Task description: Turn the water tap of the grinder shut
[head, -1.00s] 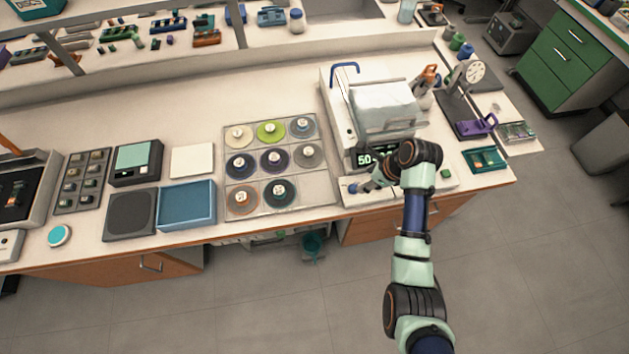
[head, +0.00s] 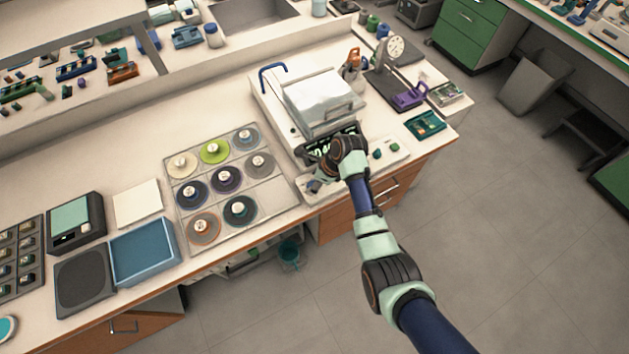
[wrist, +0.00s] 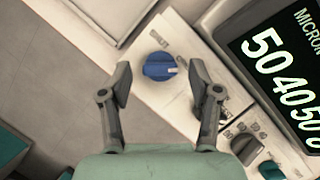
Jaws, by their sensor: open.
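The water tap, a round blue knob with a pale pointer mark (wrist: 159,67), sits on the white front panel of the grinder (head: 322,102). In the wrist view my gripper (wrist: 160,76) is open, with one finger on each side of the knob. Gaps show between the knob and both fingers, and I cannot tell how far the fingertips are above it. In the head view my gripper (head: 319,180) is over the grinder's left front corner, and my wrist hides part of the panel and display.
A lit display (wrist: 285,85) and a dark grey knob (wrist: 245,147) lie right of the tap, with a teal knob (wrist: 271,171) beyond. A tray of grinding discs (head: 222,180) stands left of the grinder. The bench's front edge is close by.

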